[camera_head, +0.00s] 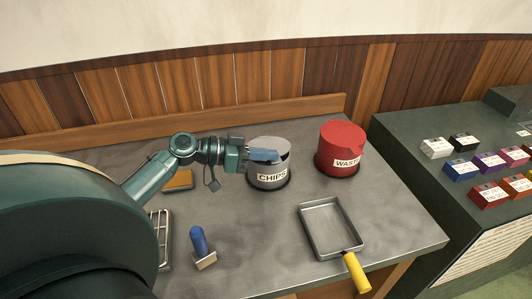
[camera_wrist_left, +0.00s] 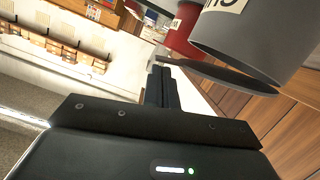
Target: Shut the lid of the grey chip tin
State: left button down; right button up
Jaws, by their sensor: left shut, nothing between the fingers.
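The grey chip tin (camera_head: 268,178), labelled CHIPS, stands upright on the metal bench near the back. Its grey lid (camera_head: 270,142) covers much of the top, and a dark gap shows at the right of the rim. In the left wrist view the tin (camera_wrist_left: 255,45) shows upside down at the upper right, with a dark oval at its rim. My left gripper (camera_head: 264,155) is shut and empty, its blue fingers across the upper front of the tin. Whether they touch it I cannot tell. The fingers also show in the wrist view (camera_wrist_left: 160,85). My right gripper is out of view.
A red tin labelled WASTE (camera_head: 340,148) stands right of the chip tin. In front lie a metal pan (camera_head: 330,228) with a yellow handle and a blue-handled tool (camera_head: 199,242). A wire-barred tray (camera_head: 164,238) lies at left. Bare bench lies between tool and pan.

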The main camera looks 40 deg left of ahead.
pick_arm(q)
jog(key=shift+f, duration=0.1)
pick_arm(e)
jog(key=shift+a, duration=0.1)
